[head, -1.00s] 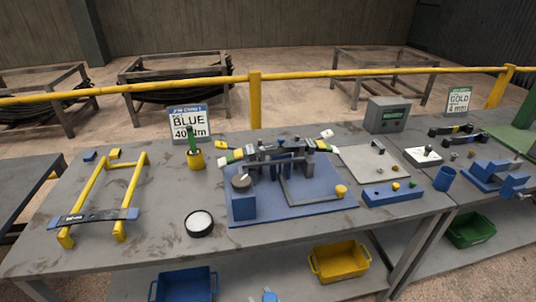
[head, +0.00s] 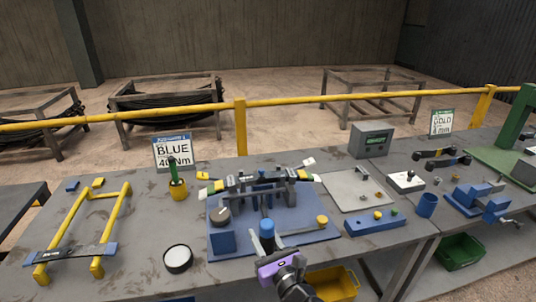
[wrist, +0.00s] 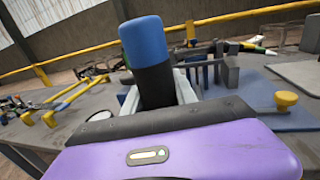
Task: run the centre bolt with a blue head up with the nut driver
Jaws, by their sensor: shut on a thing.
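My gripper (head: 270,252) is in front of the blue fixture plate (head: 322,236), shut on an upright black tool with a blue top (head: 267,228), which looks like the nut driver. In the wrist view the tool (wrist: 146,42) stands up between the fingers (wrist: 160,92); its lower end is hidden. On the plate, a dark leaf spring pack (head: 255,180) with yellow and green bands near its left end lies across grey uprights. Something blue shows at the pack's middle (head: 262,175); I cannot tell whether it is the centre bolt's head. The tool is apart from the pack.
A BLUE 40 Nm sign (head: 173,150) and a yellow cup (head: 179,193) with a green-handled tool stand behind left. A yellow frame (head: 115,215) and a round dish (head: 178,259) are at left. A blue block (head: 370,222) and a blue cup (head: 427,205) are at right.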

